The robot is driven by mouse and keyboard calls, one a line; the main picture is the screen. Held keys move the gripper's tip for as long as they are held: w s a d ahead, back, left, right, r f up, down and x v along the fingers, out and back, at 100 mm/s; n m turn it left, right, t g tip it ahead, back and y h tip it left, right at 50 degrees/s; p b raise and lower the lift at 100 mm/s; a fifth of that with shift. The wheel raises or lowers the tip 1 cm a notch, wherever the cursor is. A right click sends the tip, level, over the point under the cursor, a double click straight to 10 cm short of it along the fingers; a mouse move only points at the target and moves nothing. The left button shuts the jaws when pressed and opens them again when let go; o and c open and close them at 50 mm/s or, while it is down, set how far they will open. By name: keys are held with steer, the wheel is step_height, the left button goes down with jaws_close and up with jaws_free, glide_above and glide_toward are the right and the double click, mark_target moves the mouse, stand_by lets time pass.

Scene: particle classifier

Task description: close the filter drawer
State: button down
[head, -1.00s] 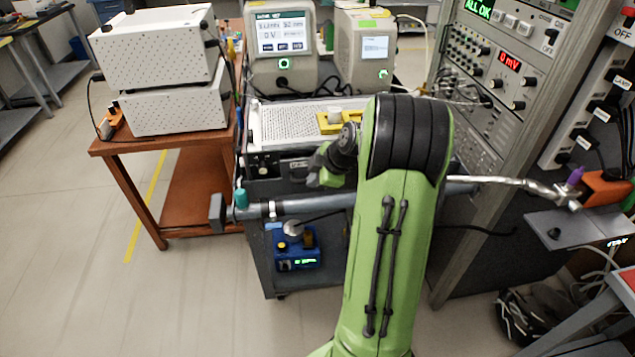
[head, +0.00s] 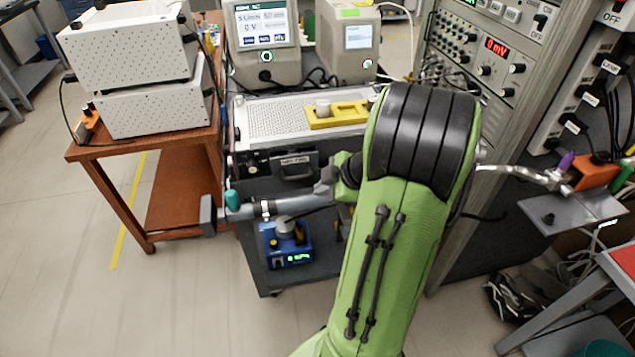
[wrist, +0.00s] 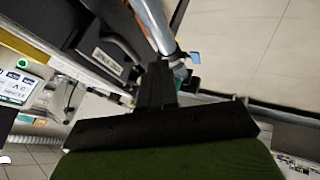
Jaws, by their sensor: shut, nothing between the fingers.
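The filter drawer front (head: 290,166) is a dark panel with a handle and a white label, under the perforated top of the bench unit. Its label and dark front also show in the wrist view (wrist: 108,60). I cannot tell how far the drawer stands out. My gripper (head: 326,188) is just right of the drawer handle in the head view, partly hidden by my green arm. In the wrist view its black fingers (wrist: 157,82) are together and empty, beside the labelled front. Contact with the drawer cannot be made out.
A grey pipe (head: 262,208) with a teal knob crosses in front of the cart, below the drawer. A blue device (head: 288,246) sits on the lower shelf. White boxes (head: 135,50) stand on the brown table at left. An instrument rack (head: 480,75) stands at right.

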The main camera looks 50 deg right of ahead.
mark_target(302, 176)
steer(key=b+x, duration=0.1)
steer(key=x, duration=0.7)
steer(key=shift+w+r, duration=0.1)
steer(key=shift+w+d+r, duration=0.25)
steer(key=shift+w+d, duration=0.2)
steer(key=shift+w, duration=0.05)
steer(key=shift+w+d+r, duration=0.2)
steer(key=shift+w+d, duration=0.2)
steer(key=shift+w, duration=0.15)
steer(key=shift+w+d+r, duration=0.1)
steer(key=shift+w+d, duration=0.1)
steer(key=shift+w, duration=0.15)
steer(key=shift+w+d, duration=0.3)
steer(key=shift+w, duration=0.1)
steer(key=shift+w+d+b, duration=0.4)
steer(key=shift+w+d, duration=0.25)
steer(key=shift+w, duration=0.3)
steer(key=shift+s+a, duration=0.1)
